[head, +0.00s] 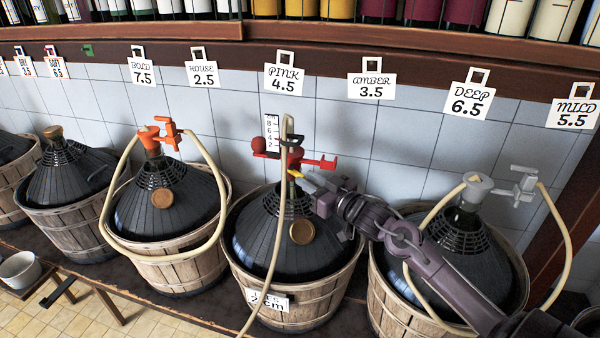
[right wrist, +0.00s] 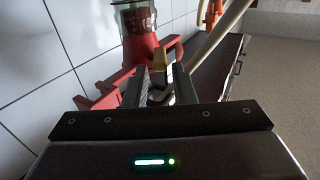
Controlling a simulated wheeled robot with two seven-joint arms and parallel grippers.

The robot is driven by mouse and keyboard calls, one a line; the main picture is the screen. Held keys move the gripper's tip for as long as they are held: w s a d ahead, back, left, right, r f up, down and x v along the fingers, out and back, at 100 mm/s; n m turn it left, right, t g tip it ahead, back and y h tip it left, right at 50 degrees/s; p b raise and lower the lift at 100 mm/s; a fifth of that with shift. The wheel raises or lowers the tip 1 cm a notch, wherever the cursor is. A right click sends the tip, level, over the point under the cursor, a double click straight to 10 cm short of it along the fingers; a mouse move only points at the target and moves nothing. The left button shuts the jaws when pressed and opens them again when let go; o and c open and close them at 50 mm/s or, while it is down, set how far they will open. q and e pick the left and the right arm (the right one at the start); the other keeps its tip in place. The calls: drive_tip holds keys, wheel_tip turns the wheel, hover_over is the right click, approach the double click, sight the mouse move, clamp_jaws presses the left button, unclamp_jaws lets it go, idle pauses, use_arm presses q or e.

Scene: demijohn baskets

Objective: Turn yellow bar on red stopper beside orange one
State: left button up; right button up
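The red stopper (head: 270,146) sits on the neck of the middle demijohn (head: 270,235), beside the orange stopper (head: 150,140) on the demijohn to its left. A small yellow bar (head: 296,173) shows below the red stopper's tap. In the right wrist view the red stopper (right wrist: 137,50) stands ahead and the yellow bar (right wrist: 160,62) appears between the fingertips. My right gripper (head: 306,180) reaches in from the right, its tips at the bar; the fingers (right wrist: 162,78) look apart with a gap on both sides of the bar. My left gripper is out of view.
A pale hose (head: 277,235) hangs in front of the middle demijohn, close to my right gripper. A ruler-like strip (head: 271,130) stands behind the stopper. A grey stopper (head: 478,187) tops the right demijohn. The tiled wall (head: 345,130) is close behind.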

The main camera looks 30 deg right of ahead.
sight(304, 177)
drive_tip(key=shift+w+a+p, duration=0.15)
drive_tip(key=shift+w+p, duration=0.05)
drive_tip(key=shift+w, duration=0.75)
drive_tip(key=shift+w+a+p, duration=0.15)
drive_tip(key=shift+w, duration=0.75)
clamp_jaws()
